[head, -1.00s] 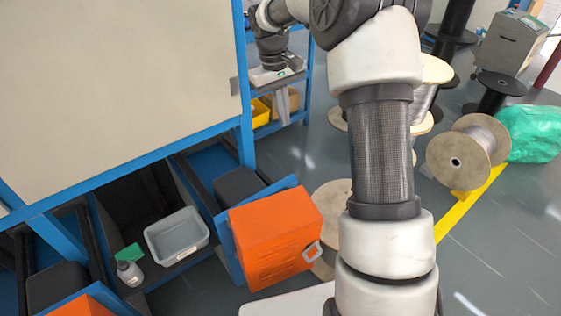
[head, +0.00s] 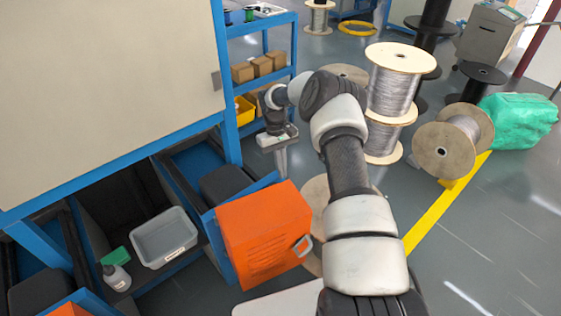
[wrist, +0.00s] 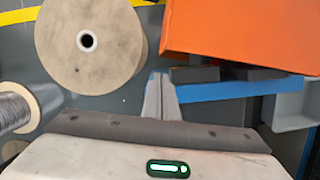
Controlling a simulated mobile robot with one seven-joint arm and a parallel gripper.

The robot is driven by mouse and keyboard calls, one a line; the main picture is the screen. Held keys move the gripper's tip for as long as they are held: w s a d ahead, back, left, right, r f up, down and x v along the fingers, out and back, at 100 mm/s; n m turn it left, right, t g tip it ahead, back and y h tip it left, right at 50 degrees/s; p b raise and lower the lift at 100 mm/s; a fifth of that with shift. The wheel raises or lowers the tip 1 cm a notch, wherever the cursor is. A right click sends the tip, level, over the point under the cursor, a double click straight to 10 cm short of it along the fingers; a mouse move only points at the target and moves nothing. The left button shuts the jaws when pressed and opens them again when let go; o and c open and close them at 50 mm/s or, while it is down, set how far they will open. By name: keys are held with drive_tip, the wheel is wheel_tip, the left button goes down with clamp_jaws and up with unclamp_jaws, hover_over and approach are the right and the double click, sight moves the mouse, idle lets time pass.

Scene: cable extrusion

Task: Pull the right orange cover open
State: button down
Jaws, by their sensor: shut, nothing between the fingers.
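The right orange cover (head: 262,240) is a boxy orange housing on a blue panel at the lower middle of the head view. Its light grey handle (head: 303,246) is on its right side. The cover fills the upper right of the wrist view (wrist: 240,38), where the handle does not show. My gripper (head: 281,172) points down beyond the cover in the head view, apart from it. Its fingers are together and empty, and they show in the wrist view (wrist: 158,82) just left of the cover's lower edge.
Another orange cover (head: 69,310) is cut off at the lower left. A grey bin (head: 165,238) and a bottle (head: 117,277) stand in the open bay. A blue shelf (head: 262,27) stands behind my gripper. Cable spools (head: 452,142) stand at the right; a spool also shows in the wrist view (wrist: 90,65).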

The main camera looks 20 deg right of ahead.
drive_tip(key=b+x, duration=0.2)
drive_tip(key=x, duration=1)
drive_tip(key=shift+s+f, duration=0.1)
